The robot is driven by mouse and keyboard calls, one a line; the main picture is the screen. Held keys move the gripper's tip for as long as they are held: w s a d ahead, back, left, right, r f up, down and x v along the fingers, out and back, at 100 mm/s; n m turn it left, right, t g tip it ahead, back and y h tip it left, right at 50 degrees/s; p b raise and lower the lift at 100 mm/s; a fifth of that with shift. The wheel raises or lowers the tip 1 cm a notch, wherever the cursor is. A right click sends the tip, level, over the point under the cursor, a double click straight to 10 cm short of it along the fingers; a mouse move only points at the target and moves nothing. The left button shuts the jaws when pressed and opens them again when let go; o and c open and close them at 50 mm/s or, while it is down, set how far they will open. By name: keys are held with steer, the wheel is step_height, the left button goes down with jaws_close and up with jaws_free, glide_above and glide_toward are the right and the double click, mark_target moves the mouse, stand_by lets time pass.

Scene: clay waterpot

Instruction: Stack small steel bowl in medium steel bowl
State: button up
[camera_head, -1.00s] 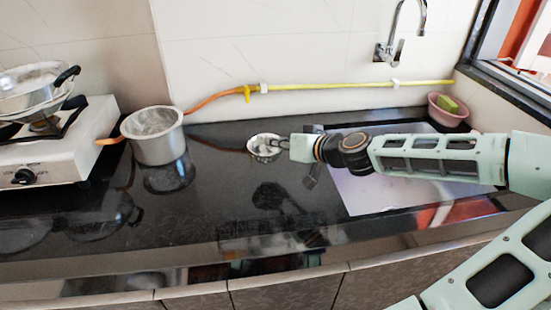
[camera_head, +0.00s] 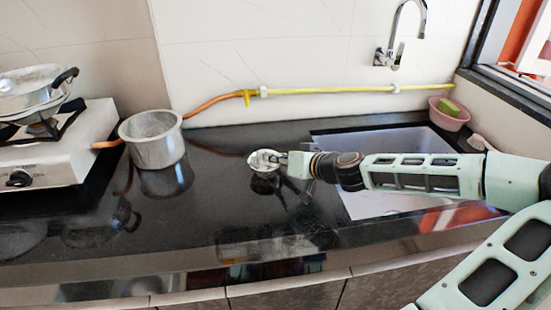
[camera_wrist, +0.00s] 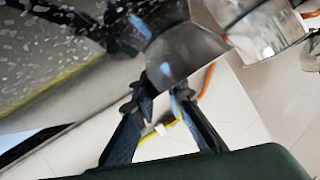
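The small steel bowl (camera_head: 262,159) is at my gripper (camera_head: 281,160), near the middle of the counter in the head view. In the wrist view, my gripper (camera_wrist: 166,92) has its two dark fingers close on either side of the small bowl's wall (camera_wrist: 183,48), so it is shut on it. A dark reflection lies just below the bowl, which looks low over the counter; I cannot tell whether it touches. The larger steel vessel (camera_head: 153,145), apparently the medium bowl, stands upright to the left. It also shows at the wrist view's upper right (camera_wrist: 258,28).
A white stove (camera_head: 62,150) with a steel pan (camera_head: 30,92) is at the far left. A yellow and orange hose (camera_head: 320,90) runs along the back wall. A sink (camera_head: 370,203) lies under my arm, with a pink basin (camera_head: 447,120) behind it. The front counter is clear.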

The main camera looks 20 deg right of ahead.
steer(key=o, duration=0.3)
steer(key=shift+o, duration=0.2)
